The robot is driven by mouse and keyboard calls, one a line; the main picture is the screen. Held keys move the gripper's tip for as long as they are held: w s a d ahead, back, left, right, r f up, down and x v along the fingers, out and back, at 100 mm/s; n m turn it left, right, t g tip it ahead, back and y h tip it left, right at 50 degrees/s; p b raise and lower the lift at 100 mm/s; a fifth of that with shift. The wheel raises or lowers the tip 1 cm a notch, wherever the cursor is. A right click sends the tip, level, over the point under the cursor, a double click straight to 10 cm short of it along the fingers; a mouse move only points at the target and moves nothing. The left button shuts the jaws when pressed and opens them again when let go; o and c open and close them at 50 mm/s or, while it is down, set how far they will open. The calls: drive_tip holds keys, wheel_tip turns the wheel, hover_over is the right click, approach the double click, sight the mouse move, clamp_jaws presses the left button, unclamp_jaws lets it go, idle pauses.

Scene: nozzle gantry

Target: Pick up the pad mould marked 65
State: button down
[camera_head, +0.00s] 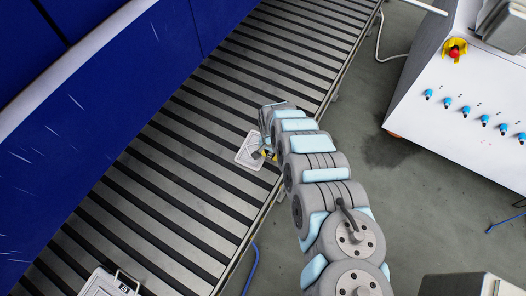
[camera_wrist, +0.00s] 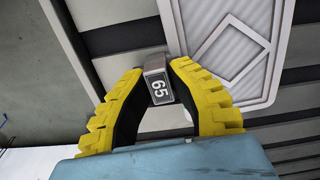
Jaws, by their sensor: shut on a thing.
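The pad mould marked 65 (camera_wrist: 225,45) is a pale grey plate with ribbed recesses and a grey tab carrying the number 65 (camera_wrist: 159,88). In the wrist view it lies over the dark slats of the conveyor. My gripper (camera_wrist: 156,72) has yellow toothed fingers with dark inner pads, closed on the tab from both sides. In the head view the mould (camera_head: 247,152) shows as a light plate at the conveyor's right side, partly hidden by my gripper (camera_head: 264,153). I cannot tell whether it touches the slats.
The slatted conveyor (camera_head: 160,185) runs diagonally beside a blue panel (camera_head: 110,80). Another light mould (camera_head: 100,284) lies at its near end. A white control cabinet (camera_head: 470,125) with a red button (camera_head: 454,51) stands at right. Grey floor (camera_head: 440,220) lies between.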

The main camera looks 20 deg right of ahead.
drive_tip(key=shift+r, duration=0.1)
wheel_tip(320, 180, up, 4)
drive_tip(key=shift+f+p, duration=0.2)
drive_tip(key=shift+p, duration=0.9)
drive_tip(key=shift+s+a+r, duration=0.15)
drive_tip(key=shift+a+r, duration=0.05)
drive_tip(key=shift+r, duration=0.05)
drive_tip(key=s+a+r+p, duration=0.7)
drive_tip(key=s+r+p, duration=0.2)
drive_tip(key=s+p, duration=0.2)
drive_tip(key=shift+a, duration=0.2)
